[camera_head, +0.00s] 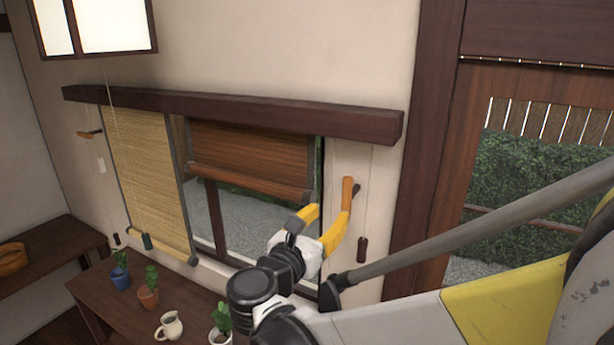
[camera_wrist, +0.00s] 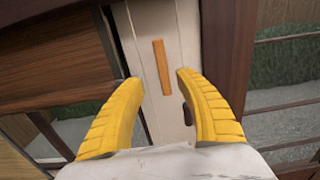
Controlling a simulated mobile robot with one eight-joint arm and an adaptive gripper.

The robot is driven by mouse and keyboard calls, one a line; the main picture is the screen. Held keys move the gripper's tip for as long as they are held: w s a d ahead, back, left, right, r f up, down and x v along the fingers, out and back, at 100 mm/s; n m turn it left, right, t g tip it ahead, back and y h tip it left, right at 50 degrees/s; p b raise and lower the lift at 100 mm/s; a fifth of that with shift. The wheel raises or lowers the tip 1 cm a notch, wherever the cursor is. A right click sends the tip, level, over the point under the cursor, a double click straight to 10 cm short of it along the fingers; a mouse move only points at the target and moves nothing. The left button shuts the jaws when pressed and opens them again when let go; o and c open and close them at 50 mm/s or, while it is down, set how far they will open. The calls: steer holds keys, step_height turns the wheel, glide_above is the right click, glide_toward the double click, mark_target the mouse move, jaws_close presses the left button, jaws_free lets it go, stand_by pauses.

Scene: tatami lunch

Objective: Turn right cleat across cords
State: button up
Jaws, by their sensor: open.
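The right cleat (camera_head: 347,190) is a small orange wooden bar on the pale wall right of the window, standing nearly upright. In the wrist view the cleat (camera_wrist: 162,66) lies ahead, between the fingertips, tilted slightly. My gripper (camera_head: 329,212) is open and empty, its yellow fingers pointing at the wall below the cleat; it also shows in the wrist view (camera_wrist: 159,82). I see no contact between fingers and cleat. A thin cord with a dark pull (camera_head: 363,249) hangs right of the cleat; in the wrist view the pull (camera_wrist: 187,112) is partly behind the right finger.
A dark beam (camera_head: 240,113) runs above the window. A brown blind (camera_head: 250,155) and a straw blind (camera_head: 147,170) hang below it. The left cleat (camera_head: 90,133) is on the far left wall.

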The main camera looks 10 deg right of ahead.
mark_target(345, 197)
steer(key=p+x, duration=0.1)
steer(key=x, duration=0.9)
steer(key=shift+w+d+f, duration=0.1)
steer(key=shift+w+d, duration=0.05)
steer(key=shift+d, duration=0.15)
jaws_close()
